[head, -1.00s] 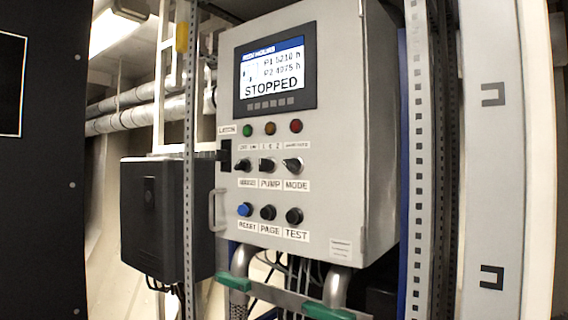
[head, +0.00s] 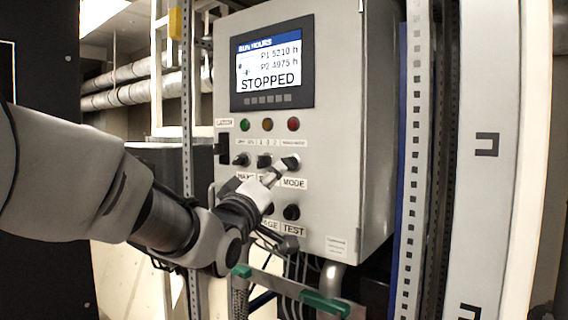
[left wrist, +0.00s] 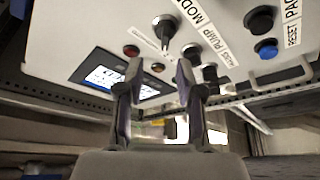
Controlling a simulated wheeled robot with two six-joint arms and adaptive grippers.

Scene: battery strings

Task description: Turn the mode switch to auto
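The mode switch (head: 290,163) is a dark rotary knob above the MODE label, at the right of the knob row on a grey control box (head: 345,130). It also shows in the left wrist view (left wrist: 165,30), where the panel appears upside down. I cannot tell its setting; the small label above is unreadable. My left gripper (head: 273,177) is just below and left of the knob in the head view. In the left wrist view the gripper's fingers (left wrist: 160,66) are apart and empty, with the knob beyond their tips. My right gripper is not in view.
The pump knob (head: 264,160) and another knob (head: 241,159) sit left of the mode switch. The TEST button (head: 291,212) is below it. The screen (head: 272,67) reads STOPPED. A perforated upright (head: 411,160) stands right of the box.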

